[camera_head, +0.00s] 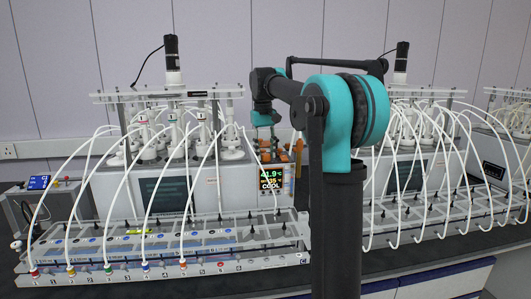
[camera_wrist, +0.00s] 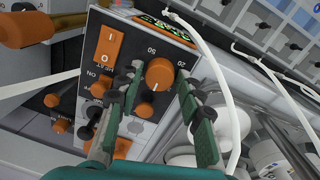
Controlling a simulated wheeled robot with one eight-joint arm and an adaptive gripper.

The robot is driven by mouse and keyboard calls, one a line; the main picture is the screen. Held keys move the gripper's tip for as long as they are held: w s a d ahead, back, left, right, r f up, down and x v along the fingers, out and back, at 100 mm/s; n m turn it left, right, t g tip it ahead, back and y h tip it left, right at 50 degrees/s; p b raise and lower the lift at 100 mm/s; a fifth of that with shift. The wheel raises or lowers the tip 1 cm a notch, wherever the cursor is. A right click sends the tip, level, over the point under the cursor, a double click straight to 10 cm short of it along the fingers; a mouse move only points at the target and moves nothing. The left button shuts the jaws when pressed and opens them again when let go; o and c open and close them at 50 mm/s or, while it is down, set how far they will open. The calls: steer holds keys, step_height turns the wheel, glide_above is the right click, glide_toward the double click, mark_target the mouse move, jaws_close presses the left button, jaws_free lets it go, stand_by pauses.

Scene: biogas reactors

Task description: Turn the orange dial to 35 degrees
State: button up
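My gripper (camera_wrist: 160,78) is open in the wrist view, with one dark green finger on each side of the dial. I cannot tell whether either finger touches it. In the head view my gripper (camera_head: 266,122) is above the controller box, and the dial is hard to make out there. The box's display (camera_head: 270,178) reads about 41.9 °C, with 35 and COOL below.
An orange rocker switch (camera_wrist: 107,47) and smaller orange knobs (camera_wrist: 145,110) sit close to the fingers. A white tube (camera_wrist: 215,70) passes beside the right finger. Reactor racks (camera_head: 160,255) with many white tubes stand on both sides of the controller.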

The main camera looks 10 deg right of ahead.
mark_target(264, 154)
steer(key=shift+o, duration=0.9)
step_height(264, 154, up, 12)
steer(key=shift+a, duration=0.35)
steer(key=shift+s, duration=0.15)
